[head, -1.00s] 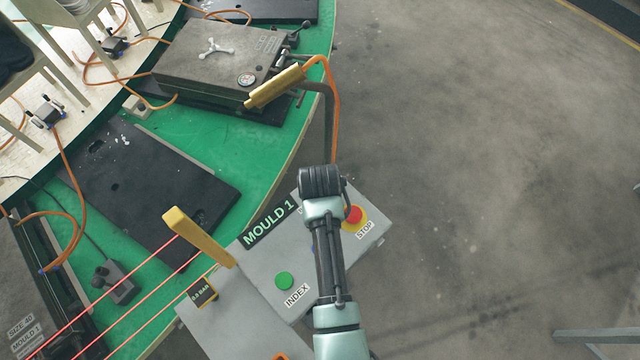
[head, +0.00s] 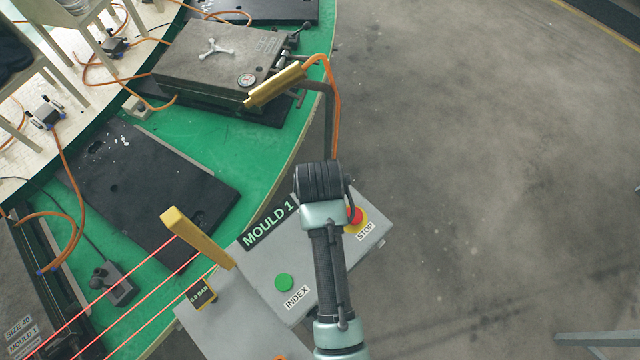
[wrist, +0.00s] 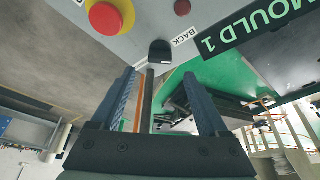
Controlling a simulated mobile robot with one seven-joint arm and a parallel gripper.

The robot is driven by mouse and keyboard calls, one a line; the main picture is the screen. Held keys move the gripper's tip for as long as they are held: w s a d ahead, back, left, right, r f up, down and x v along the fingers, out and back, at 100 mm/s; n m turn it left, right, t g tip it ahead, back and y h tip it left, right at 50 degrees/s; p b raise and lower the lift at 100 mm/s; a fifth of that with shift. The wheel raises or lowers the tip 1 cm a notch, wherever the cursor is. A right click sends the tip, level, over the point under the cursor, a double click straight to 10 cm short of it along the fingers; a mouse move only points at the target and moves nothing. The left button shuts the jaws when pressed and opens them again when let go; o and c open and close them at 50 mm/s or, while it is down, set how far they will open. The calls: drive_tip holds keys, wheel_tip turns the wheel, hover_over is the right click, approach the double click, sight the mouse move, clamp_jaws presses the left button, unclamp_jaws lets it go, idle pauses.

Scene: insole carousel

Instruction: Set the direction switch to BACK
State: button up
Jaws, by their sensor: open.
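The direction switch (wrist: 160,52) shows in the wrist view as a black knob on the grey control panel (wrist: 135,42), beside the BACK label (wrist: 185,37). I cannot tell which way it is turned. My gripper (wrist: 160,76) is open, its two fingers pointing towards the panel on either side of the knob in the picture. The gap between them looks empty, and I see no contact with the knob. In the head view my arm covers the switch and the fingers over the control panel (head: 262,265).
The red STOP button (wrist: 105,15) is close to the switch; it also shows in the head view (head: 355,215). A green INDEX button (head: 284,282) is lower on the panel. A yellow post (head: 198,238) with red beams and a green carousel (head: 215,150) lie to the left.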

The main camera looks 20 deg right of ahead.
drive_tip(key=b+v, duration=0.1)
drive_tip(key=v, duration=0.6)
drive_tip(key=shift+r, duration=0.2)
idle(0.4)
